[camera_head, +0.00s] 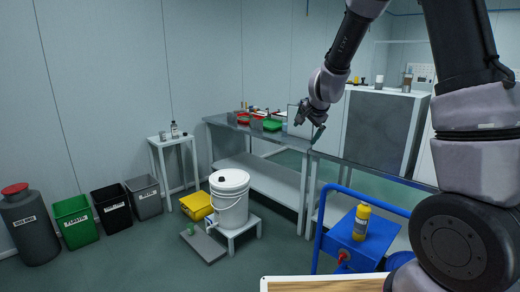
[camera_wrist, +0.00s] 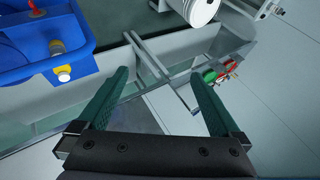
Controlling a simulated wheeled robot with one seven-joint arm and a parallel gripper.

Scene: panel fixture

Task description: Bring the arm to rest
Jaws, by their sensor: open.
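My gripper (camera_head: 311,123) hangs in the air at the end of my raised arm, in front of the steel workbench in the head view. In the wrist view my gripper (camera_wrist: 160,92) shows two green fingers spread wide apart with nothing between them. Below and beyond the fingers lie the bench frame and the floor. My arm comes in from the upper right of the head view and bends down to the wrist. The fingertips look clear of the bench, though the exact gap is hard to tell.
A blue cart (camera_head: 350,239) with a yellow bottle (camera_head: 361,222) stands front right. A white bucket (camera_head: 229,197) sits on a low stand. The workbench (camera_head: 262,179) holds red and green trays. Several bins line the left wall. Floor is open in the front middle.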

